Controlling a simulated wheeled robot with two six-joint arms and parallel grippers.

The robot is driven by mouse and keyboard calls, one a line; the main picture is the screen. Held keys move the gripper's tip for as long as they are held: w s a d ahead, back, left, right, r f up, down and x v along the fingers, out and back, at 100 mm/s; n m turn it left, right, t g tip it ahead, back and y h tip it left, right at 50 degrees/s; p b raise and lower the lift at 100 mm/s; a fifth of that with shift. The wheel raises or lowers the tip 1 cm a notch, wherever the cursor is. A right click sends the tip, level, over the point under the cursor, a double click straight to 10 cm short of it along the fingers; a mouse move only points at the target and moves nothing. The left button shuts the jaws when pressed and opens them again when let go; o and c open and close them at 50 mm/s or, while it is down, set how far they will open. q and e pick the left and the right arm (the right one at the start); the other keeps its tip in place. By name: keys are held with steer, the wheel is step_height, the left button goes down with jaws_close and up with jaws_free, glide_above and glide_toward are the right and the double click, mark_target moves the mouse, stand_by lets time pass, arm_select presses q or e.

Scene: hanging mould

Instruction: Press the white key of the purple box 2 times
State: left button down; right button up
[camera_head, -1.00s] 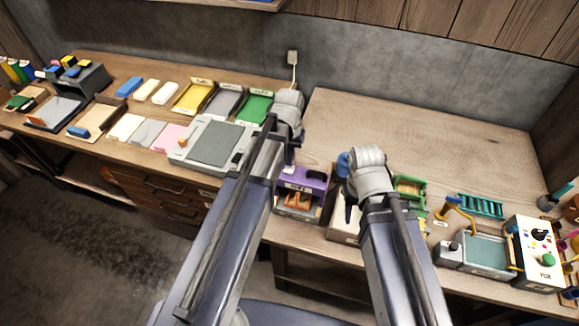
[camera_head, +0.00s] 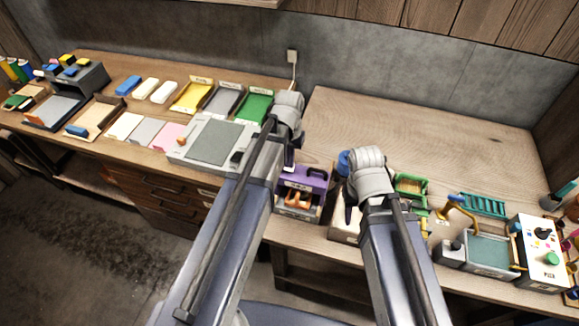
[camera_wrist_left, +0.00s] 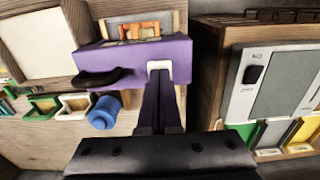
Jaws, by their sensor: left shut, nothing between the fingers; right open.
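The purple box (camera_head: 305,179) stands near the front edge of the bench, with a black handle and an orange part at its front. In the left wrist view the purple box (camera_wrist_left: 130,55) shows its white key (camera_wrist_left: 159,66) at the right of its face and the black handle at the left. My left gripper (camera_wrist_left: 161,80) is shut and empty; its fingertips are right at the white key and overlap its lower part. I cannot tell whether they touch it. In the head view the left arm hides the key. My right gripper (camera_head: 348,213) is open, to the right of the box.
A grey device with a flat panel (camera_head: 212,141) stands left of the left gripper. A blue knob (camera_wrist_left: 103,112) shows beside the box. Green racks (camera_head: 483,204) and a white control box (camera_head: 540,250) stand on the right.

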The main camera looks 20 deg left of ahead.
arm_select(q)
steer(key=shift+f+b, duration=0.3)
steer(key=shift+f, duration=0.15)
steer(key=shift+r, duration=0.15)
steer(key=shift+r+p, duration=0.55)
steer(key=shift+p, duration=0.2)
steer(key=shift+f, duration=0.15)
steer(key=shift+f+b, duration=0.65)
steer(key=shift+b, duration=0.2)
steer(key=shift+r+p, duration=0.8)
